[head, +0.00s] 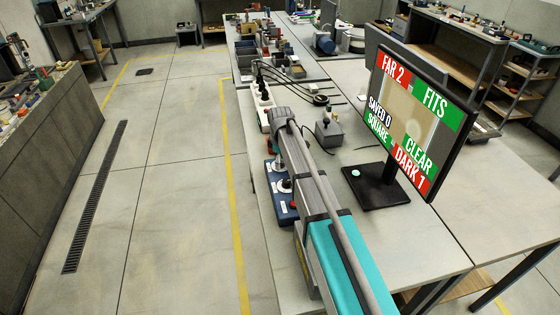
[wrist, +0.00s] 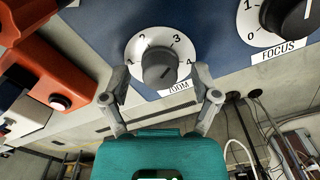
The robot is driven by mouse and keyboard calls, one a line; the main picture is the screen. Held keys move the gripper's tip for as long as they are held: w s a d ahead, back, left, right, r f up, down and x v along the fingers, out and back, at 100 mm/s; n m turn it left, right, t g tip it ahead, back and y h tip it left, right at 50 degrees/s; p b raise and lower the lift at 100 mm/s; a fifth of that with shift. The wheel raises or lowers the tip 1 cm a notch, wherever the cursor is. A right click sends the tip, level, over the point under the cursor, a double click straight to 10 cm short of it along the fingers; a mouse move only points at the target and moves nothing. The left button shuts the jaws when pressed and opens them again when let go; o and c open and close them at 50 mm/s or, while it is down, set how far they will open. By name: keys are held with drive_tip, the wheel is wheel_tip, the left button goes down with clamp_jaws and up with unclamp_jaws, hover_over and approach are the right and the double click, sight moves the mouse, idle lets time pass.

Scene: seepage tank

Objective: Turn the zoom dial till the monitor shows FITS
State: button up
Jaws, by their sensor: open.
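The zoom dial (wrist: 160,68) is a dark grey knob on a white disc numbered 1 to 4, with a ZOOM label below it. My gripper (wrist: 160,76) is open, with one finger on each side of the dial and visible gaps to the knob. A small light mark shows on the knob, but its exact reading is hard to tell. The monitor (head: 412,120) in the head view shows FITS in green at top right. It also shows FAR 2 and DARK 1 in red, CLEAR and SQUARE in green, and SAVED 0.
A focus dial (wrist: 290,14) sits right of the zoom dial on the same blue panel (wrist: 92,32). An orange part (wrist: 50,72) is at left in the wrist view. A small grey box (head: 328,133) with a knob stands on the bench (head: 420,240), left of the monitor.

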drive_tip(key=shift+n, duration=1)
drive_tip(key=shift+r, duration=0.3)
wheel_tip(320, 180, up, 14)
drive_tip(key=p, duration=1.4)
drive_tip(key=s+d+m, duration=0.7)
drive_tip(key=s, duration=0.4)
drive_tip(key=s+d+m+p, duration=0.1)
drive_tip(key=s+d+m, duration=0.6)
drive_tip(key=s, duration=0.4)
drive_tip(key=shift+d+r, duration=0.3)
drive_tip(key=shift+r, duration=0.1)
drive_tip(key=shift+s, duration=0.1)
drive_tip(key=s+f+m+b, duration=0.1)
drive_tip(key=s+d+f+m+b, duration=0.1)
drive_tip(key=s+f+b, duration=0.1)
drive_tip(key=s+f+m+b, duration=0.1)
drive_tip(key=f, duration=0.1)
drive_tip(key=shift+s+d, duration=0.2)
drive_tip(key=shift+d, duration=0.1)
drive_tip(key=shift+r, duration=0.15)
